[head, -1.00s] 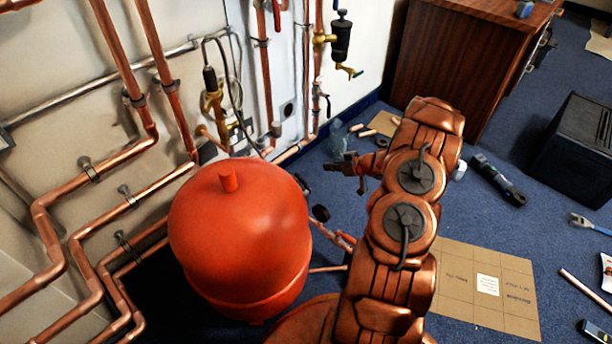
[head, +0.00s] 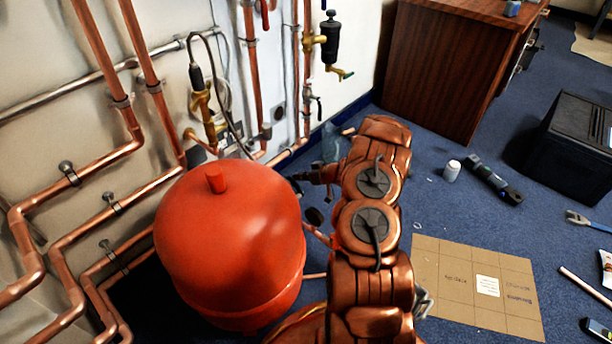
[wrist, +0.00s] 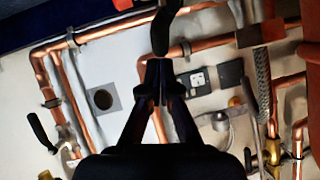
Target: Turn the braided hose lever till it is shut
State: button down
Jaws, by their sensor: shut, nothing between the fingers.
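My gripper (head: 303,177) is shut and empty, held near the wall pipes just behind the red vessel. In the wrist view its closed fingertips (wrist: 160,70) point at a dark elongated lever (wrist: 161,30) directly ahead; I cannot tell whether they touch. A grey braided hose (wrist: 263,80) runs up the right side of the wrist view, by brass fittings (wrist: 272,150). I cannot tell for certain that the dark lever belongs to this hose. In the head view a looped hose (head: 226,90) hangs by a brass fitting with a black top, at the wall.
The large red vessel (head: 230,240) stands close left of my arm. Copper pipes (head: 100,205) line the wall. Another black lever (wrist: 41,132) shows at left in the wrist view. Cardboard (head: 470,285), a white can (head: 452,171) and tools lie on the blue floor at right.

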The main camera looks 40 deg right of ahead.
jog(key=shift+w+a+f, duration=0.15)
jog(key=shift+a+f, duration=0.15)
jog(key=shift+f, duration=0.5)
jog(key=shift+d+r+p, duration=0.1)
jog(key=shift+r+p, duration=0.05)
jog(key=shift+p, duration=0.7)
jog(key=g+p, duration=0.1)
jog(key=p, duration=0.2)
jog(key=shift+w+d, duration=0.1)
jog(key=shift+d, duration=0.05)
jog(key=shift+p, duration=0.95)
jog(key=shift+w+a+f+g+p, duration=0.25)
jog(key=shift+a+g+p, duration=0.05)
jog(key=shift+p, duration=0.5)
jog(key=shift+w+f, duration=0.15)
jog(key=shift+f, duration=0.3)
jog(key=shift+r+p, duration=0.1)
jog(key=shift+p, duration=0.2)
jog(key=s+d+r+p, duration=0.3)
jog(key=s+r, duration=0.3)
jog(key=r, duration=0.4)
jog(key=shift+s+d+r, duration=0.2)
jog(key=shift+d+r, duration=0.1)
jog(key=shift+d, duration=0.25)
